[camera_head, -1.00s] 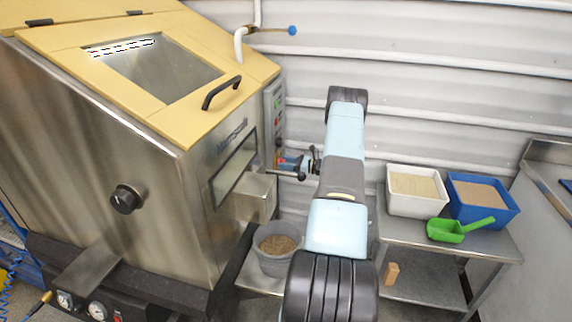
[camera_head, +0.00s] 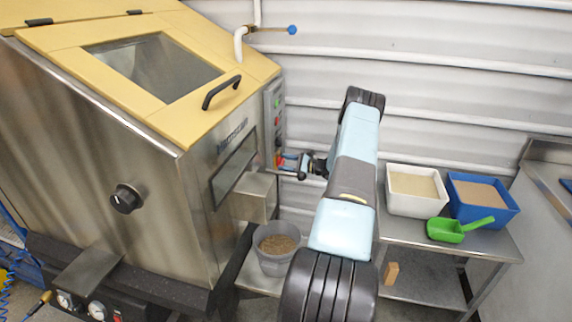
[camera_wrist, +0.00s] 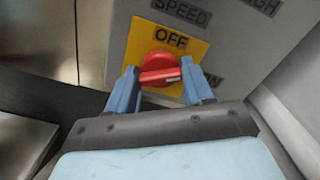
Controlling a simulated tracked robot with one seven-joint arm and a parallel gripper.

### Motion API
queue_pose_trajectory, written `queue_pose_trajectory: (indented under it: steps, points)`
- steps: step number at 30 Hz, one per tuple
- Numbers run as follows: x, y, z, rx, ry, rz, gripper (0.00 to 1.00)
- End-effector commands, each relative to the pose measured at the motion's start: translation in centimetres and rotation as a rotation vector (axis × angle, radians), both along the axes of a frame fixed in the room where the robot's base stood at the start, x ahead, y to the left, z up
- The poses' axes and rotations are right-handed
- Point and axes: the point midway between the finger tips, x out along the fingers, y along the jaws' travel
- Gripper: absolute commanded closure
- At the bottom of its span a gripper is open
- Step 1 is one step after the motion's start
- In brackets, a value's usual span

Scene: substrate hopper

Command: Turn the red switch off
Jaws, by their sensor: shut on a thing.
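The red switch (camera_wrist: 160,70) is a rotary knob on a yellow plate (camera_wrist: 190,50) marked OFF above it, seen in the wrist view. Its grip bar lies nearly level, with a white mark toward its right end, not up at OFF. My gripper (camera_wrist: 160,88) is shut on the knob, one blue finger on each side. In the head view my gripper (camera_head: 288,164) reaches the control panel (camera_head: 274,122) on the hopper's right side. The switch is mostly hidden there.
The steel hopper (camera_head: 110,150) with a yellow lid fills the left. A grey bucket (camera_head: 275,262) stands below its chute. A white bin (camera_head: 414,206), a blue bin (camera_head: 497,211) and a green scoop (camera_head: 446,232) are on the right table. A ribbed wall is behind my arm.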

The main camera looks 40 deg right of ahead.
Motion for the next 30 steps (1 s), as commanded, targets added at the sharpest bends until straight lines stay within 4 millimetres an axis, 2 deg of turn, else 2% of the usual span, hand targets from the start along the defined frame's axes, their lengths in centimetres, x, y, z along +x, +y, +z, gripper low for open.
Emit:
queue_pose_trajectory:
  steps: [30]
  points:
    - [-0.26,0.33,-0.52,-0.686,-0.587,0.003,0.79]
